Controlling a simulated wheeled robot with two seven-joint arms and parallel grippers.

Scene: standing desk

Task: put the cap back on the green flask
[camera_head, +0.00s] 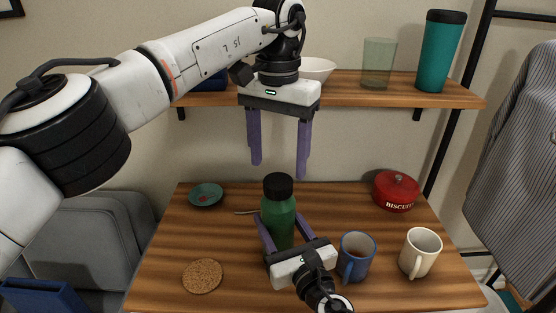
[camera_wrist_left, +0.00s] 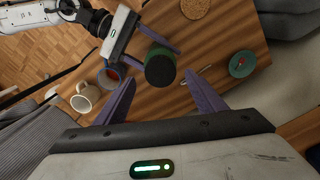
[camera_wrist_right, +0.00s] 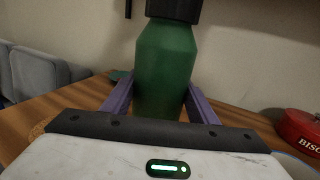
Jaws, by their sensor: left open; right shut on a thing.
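The green flask (camera_head: 279,222) stands upright on the desk. The black cap (camera_head: 278,186) sits on its top; whether it is screwed tight I cannot tell. My right gripper (camera_head: 278,216) is shut on the flask's body from the front, one finger on each side. The flask (camera_wrist_right: 165,65) and the lower part of the cap (camera_wrist_right: 172,10) also show in the right wrist view. My left gripper (camera_head: 278,170) is open and empty, pointing down above the cap. In the left wrist view the cap (camera_wrist_left: 160,70) shows between and beyond its fingertips.
A blue mug (camera_head: 356,256) stands close right of my right gripper, with a white mug (camera_head: 420,252) beyond. A red biscuit tin (camera_head: 396,191), a teal dish (camera_head: 206,195) and a cork coaster (camera_head: 202,276) are on the desk. A shelf (camera_head: 345,92) runs behind my left gripper.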

